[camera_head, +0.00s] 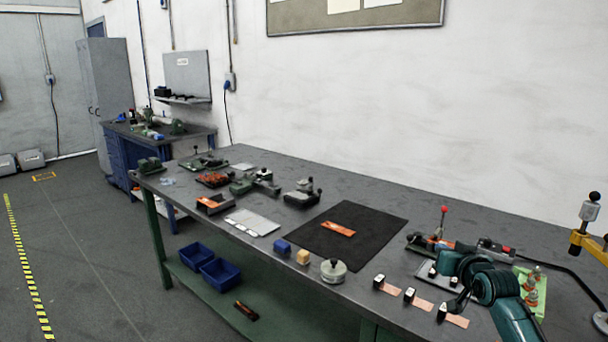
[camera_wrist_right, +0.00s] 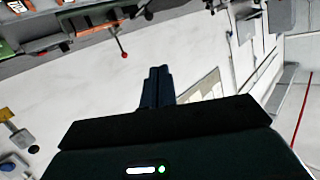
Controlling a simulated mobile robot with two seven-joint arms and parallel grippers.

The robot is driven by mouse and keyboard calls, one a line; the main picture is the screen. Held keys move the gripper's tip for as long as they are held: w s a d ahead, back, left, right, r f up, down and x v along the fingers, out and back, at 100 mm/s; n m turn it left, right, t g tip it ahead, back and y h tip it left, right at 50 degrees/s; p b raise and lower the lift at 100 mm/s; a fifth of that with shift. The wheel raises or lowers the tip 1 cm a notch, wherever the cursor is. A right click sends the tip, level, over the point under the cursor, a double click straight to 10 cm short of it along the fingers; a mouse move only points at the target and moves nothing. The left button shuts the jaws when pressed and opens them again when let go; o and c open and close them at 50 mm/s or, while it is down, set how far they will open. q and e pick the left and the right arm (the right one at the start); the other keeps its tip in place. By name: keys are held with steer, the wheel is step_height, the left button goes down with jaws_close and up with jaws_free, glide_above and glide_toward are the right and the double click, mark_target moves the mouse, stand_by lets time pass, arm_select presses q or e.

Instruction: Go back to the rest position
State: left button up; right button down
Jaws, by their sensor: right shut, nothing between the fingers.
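My right gripper (camera_wrist_right: 157,88) shows in the right wrist view as two dark fingers pressed together, with nothing between them. The pale wall lies behind them, and the bench with its tools runs along the top left of that view. In the head view my teal right arm (camera_head: 514,318) comes in from the bottom right and is over the right end of the workbench (camera_head: 390,225). It partly hides the things there, and its fingertips are hard to make out. My left gripper is not in view.
A black mat (camera_head: 365,248) with an orange-copper piece (camera_head: 338,229) lies mid-bench. Copper strips (camera_head: 387,289) with black blocks lie left of my arm. A red-knobbed lever tool (camera_head: 443,216) and a green fixture (camera_head: 529,285) stand close to it.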

step_height(320, 180, up, 3)
steer(key=d+n+t+h, duration=0.2)
steer(key=d+n, duration=0.1)
steer(key=n, duration=0.1)
steer(key=s+a+f+n+g+y, duration=0.1)
steer(key=s+a+f+g, duration=0.1)
steer(key=s+a+f, duration=0.6)
steer(key=s+a+f+g+y, duration=0.15)
steer(key=s+a+f, duration=0.35)
steer(key=s+f, duration=0.55)
steer(key=s+a+f+g, duration=0.1)
steer(key=s+a+f, duration=0.1)
steer(key=s, duration=0.5)
steer(key=s+a+f+g+y, duration=0.1)
steer(key=s+a+f, duration=0.1)
steer(key=s, duration=0.4)
steer(key=s+a+f+g+y, duration=0.1)
steer(key=s+a+f, duration=0.2)
steer(key=s, duration=0.4)
steer(key=shift+s+a+m, duration=0.3)
steer(key=shift+a, duration=0.55)
